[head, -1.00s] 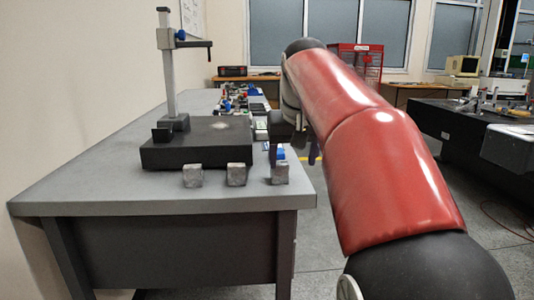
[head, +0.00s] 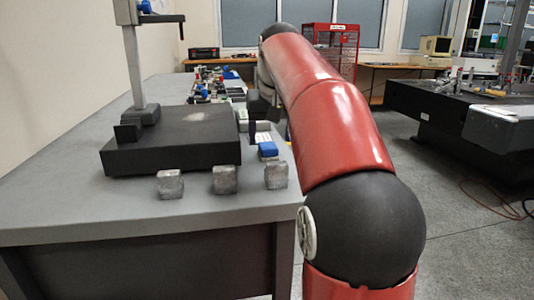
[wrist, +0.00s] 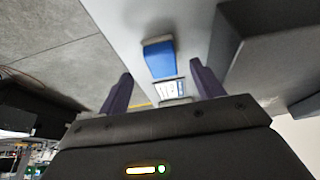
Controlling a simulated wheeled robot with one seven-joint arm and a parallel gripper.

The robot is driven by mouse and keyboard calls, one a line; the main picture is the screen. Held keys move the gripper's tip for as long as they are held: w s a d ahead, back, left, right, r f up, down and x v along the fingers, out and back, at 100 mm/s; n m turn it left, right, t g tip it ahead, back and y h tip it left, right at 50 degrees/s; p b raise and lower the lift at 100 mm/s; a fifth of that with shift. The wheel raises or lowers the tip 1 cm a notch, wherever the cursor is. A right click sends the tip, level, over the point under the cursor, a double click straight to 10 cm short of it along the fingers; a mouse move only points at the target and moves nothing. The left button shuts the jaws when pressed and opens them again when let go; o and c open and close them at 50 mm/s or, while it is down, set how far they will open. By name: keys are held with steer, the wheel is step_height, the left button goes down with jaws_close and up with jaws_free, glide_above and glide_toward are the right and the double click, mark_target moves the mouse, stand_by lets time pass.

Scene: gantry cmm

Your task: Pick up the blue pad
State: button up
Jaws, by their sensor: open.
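The blue pad (head: 268,149) lies on the grey table near its right edge, behind the rightmost metal block. In the wrist view the pad (wrist: 159,60) appears just past the fingertips, roughly centred between them, with a white labelled item (wrist: 167,90) beside it. My gripper (wrist: 161,72) is open with nothing between its fingers. In the head view my red arm hides much of the gripper, which shows near the pad. I cannot tell its exact height above the table.
Three grey metal blocks (head: 223,180) stand along the table's front. A black slab (head: 170,150) with an upright post (head: 134,65) is left of the pad. Small items crowd the table behind it. Open floor (head: 450,220) lies to the right.

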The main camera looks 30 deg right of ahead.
mark_target(269, 147)
steer(key=x, duration=0.4)
steer(key=shift+s+a+f+b, duration=0.1)
steer(key=shift+b, duration=0.2)
steer(key=c, duration=1.1)
steer(key=shift+o, duration=0.2)
step_height(269, 147, up, 10)
steer(key=p, duration=0.3)
steer(key=shift+p, duration=0.35)
steer(key=o, duration=0.5)
steer(key=shift+c, duration=0.2)
steer(key=c, duration=0.4)
